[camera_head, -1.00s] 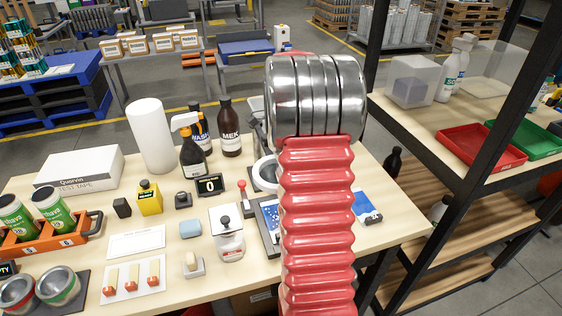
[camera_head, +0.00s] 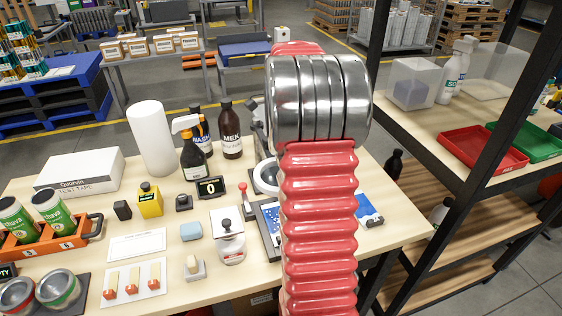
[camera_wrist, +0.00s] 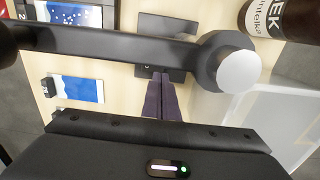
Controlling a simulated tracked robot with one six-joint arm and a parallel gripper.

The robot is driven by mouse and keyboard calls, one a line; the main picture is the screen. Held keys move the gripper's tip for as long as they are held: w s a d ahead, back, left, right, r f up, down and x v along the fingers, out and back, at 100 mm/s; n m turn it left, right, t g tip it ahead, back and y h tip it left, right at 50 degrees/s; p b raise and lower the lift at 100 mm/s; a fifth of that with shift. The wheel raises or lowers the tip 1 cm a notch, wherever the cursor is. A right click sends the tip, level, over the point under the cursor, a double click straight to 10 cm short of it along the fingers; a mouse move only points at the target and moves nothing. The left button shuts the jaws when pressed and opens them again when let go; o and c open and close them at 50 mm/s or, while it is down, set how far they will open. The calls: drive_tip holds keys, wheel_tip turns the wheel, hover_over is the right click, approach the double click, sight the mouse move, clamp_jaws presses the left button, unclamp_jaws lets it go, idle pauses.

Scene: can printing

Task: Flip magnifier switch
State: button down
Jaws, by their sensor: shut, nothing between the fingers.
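The magnifier shows in the head view as a pale ring (camera_head: 265,177) beside my red arm, which partly hides it. In the wrist view its dark arm (camera_wrist: 115,42) runs across the upper part to a round joint with a light grey cap (camera_wrist: 238,72). My gripper (camera_wrist: 161,76) is shut and empty, its dark fingertips close to the magnifier's arm in the picture. I cannot tell whether they touch it. In the head view my gripper is hidden behind my arm. I cannot make out the magnifier switch clearly in either view.
The MEK bottle (camera_head: 231,131) stands behind the magnifier and shows at the upper right of the wrist view (camera_wrist: 275,18). A red-knobbed lever (camera_head: 243,188) stands left of my arm. Blue printed cards (camera_wrist: 78,89) lie on the table. A black-framed shelf (camera_head: 505,185) stands right.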

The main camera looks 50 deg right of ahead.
wheel_tip(320, 180, up, 9)
drive_tip(key=w+d, duration=0.1)
drive_tip(key=shift+w, duration=0.35)
drive_tip(key=shift+f, duration=0.1)
idle(0.4)
